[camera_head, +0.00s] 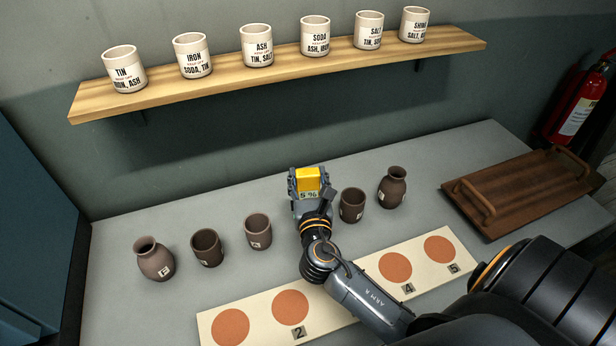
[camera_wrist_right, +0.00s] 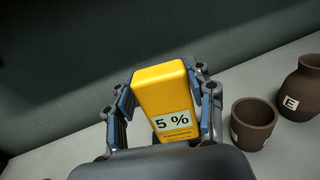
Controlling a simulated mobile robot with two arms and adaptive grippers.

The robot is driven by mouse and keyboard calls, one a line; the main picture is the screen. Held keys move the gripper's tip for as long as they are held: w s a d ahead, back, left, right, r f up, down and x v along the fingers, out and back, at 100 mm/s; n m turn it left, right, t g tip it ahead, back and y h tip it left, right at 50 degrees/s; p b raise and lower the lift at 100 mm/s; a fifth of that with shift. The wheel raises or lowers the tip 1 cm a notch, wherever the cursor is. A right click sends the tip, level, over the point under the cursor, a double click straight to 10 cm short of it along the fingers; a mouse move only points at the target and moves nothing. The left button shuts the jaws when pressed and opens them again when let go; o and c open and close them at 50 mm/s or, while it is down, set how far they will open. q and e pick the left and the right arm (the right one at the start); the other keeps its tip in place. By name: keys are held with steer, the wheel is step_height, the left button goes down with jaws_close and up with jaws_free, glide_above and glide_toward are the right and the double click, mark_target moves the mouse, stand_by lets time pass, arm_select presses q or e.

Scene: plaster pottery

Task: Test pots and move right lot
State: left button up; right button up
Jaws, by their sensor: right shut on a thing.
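My right gripper (camera_head: 309,190) is shut on a yellow meter (camera_head: 308,178), which reads "5 %" in the wrist view (camera_wrist_right: 165,105). It holds the meter above the grey table, in the row of dark brown pots. Left of it stand a round narrow-necked pot (camera_head: 156,262) and two cup-shaped pots (camera_head: 207,250) (camera_head: 258,234). Right of it stand a cup-shaped pot (camera_head: 351,207) and a narrow-necked pot (camera_head: 391,190), labelled E in the wrist view (camera_wrist_right: 302,85). Whatever is under the meter is hidden. The left gripper is not in view.
A pale board (camera_head: 259,311) with orange discs lies in front, partly covered by my arm. A brown wooden tray (camera_head: 520,198) with handles lies at right, empty. A shelf (camera_head: 290,71) above holds several labelled white cups. A fire extinguisher (camera_head: 578,108) hangs at far right.

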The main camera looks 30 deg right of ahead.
steer(key=shift+f+b, duration=0.35)
steer(key=shift+f, duration=0.1)
stand_by(0.6)
steer(key=shift+f, duration=0.15)
stand_by(1.1)
step_height(320, 180, up, 7)
steer(key=p, duration=0.8)
steer(key=shift+r, duration=0.2)
steer(key=shift+f, duration=0.15)
